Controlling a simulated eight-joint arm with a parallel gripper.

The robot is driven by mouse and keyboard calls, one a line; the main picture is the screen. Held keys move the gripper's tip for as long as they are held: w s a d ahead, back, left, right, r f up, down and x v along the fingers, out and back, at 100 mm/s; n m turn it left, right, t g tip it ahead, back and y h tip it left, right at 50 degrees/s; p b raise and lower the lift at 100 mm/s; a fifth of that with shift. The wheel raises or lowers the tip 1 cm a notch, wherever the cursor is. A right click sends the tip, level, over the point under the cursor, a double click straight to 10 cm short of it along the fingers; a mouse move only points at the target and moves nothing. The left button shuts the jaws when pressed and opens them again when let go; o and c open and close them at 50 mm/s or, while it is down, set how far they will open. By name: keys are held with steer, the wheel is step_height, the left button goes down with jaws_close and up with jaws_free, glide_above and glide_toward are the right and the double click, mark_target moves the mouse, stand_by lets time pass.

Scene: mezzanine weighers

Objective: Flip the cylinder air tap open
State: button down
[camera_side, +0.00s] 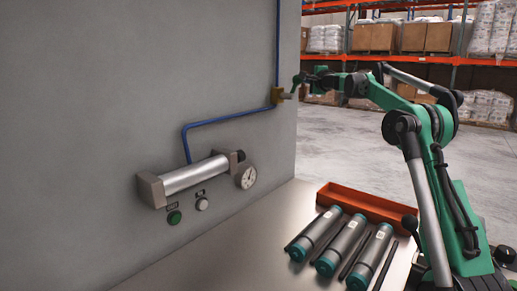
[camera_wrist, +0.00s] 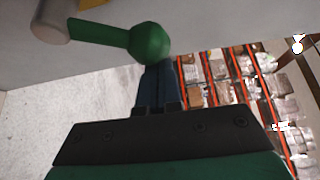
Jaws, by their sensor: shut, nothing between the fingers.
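The air tap (camera_side: 277,95) is a small brass body on the blue pipe, near the right edge of the grey wall panel. In the wrist view its stub (camera_wrist: 52,20) shows at the top left. A green lever (camera_wrist: 95,36) runs right from it to a round green knob (camera_wrist: 149,42). My gripper (camera_wrist: 158,68) is shut and empty, its dark fingertips right at the knob's lower edge; I cannot tell if they touch. In the side view my gripper (camera_side: 304,80) is beside the tap, small and hard to separate from the lever.
A silver cylinder (camera_side: 190,178) is mounted lower on the wall, with a gauge (camera_side: 246,178), green button (camera_side: 174,217) and white button (camera_side: 202,204). Teal-capped cylinders (camera_side: 343,242) and an orange tray (camera_side: 366,204) lie on the bench. Shelving (camera_side: 400,58) stands far behind.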

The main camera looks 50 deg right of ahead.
steer(key=shift+a+r, duration=0.65)
steer(key=shift+a, duration=0.45)
steer(key=shift+a+r, duration=0.3)
steer(key=shift+a, duration=0.4)
steer(key=shift+r, duration=0.1)
